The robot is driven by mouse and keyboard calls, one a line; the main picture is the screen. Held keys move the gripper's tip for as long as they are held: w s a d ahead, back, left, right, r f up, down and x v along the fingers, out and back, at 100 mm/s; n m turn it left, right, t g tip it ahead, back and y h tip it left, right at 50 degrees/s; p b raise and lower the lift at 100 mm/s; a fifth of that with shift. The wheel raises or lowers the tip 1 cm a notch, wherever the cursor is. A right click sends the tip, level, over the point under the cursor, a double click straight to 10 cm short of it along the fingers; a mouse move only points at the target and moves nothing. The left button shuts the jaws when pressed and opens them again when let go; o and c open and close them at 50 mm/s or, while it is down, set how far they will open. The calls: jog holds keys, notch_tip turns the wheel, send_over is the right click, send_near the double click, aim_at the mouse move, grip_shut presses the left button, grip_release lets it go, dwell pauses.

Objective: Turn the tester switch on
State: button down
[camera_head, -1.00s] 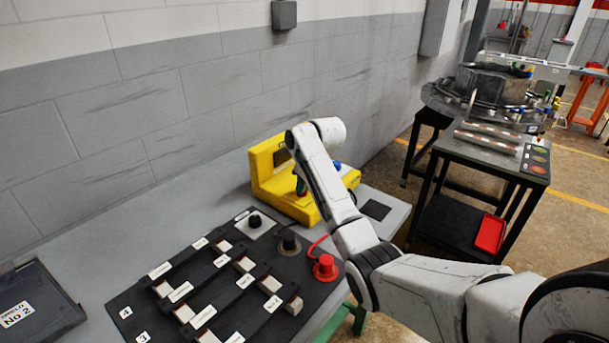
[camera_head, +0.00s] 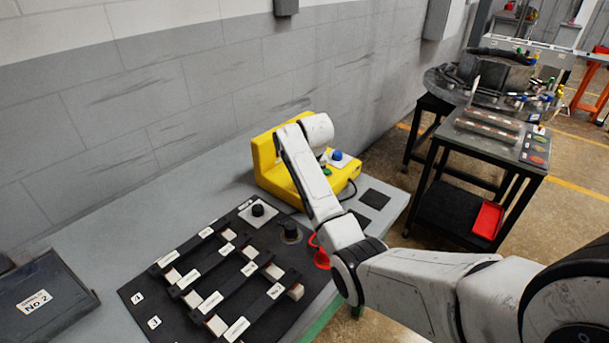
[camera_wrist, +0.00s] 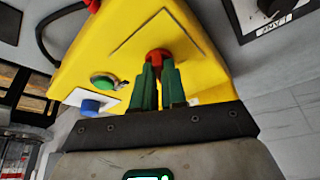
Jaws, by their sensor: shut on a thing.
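The tester is a yellow box (camera_head: 272,178) with an upright back part, standing on the grey bench by the wall. In the wrist view its yellow face (camera_wrist: 205,62) carries a small red switch (camera_wrist: 157,55). My gripper (camera_wrist: 158,70) has green fingers, shut on the red switch from either side. Beside it on the same face are a round green button (camera_wrist: 104,82) and a blue knob (camera_wrist: 92,105). In the head view my arm hides the gripper and the red switch. Whether the switch is on or off cannot be told.
A black board (camera_head: 150,297) with labelled bars lies in front of the tester. A black knob on a white plate (camera_head: 258,210) and a red fitting (camera_head: 321,259) are close by. A dark case (camera_head: 45,300) lies at the left. A dark cart (camera_head: 480,150) stands at the right.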

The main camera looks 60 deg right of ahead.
jog(key=c, duration=1.2)
grip_release()
jog(key=shift+r, duration=0.1)
jog(key=b+v, duration=0.1)
jog(key=v, duration=0.9)
jog(key=shift+s+a+r, duration=0.1)
jog(key=shift+a+r, duration=0.05)
jog(key=shift+r, duration=0.1)
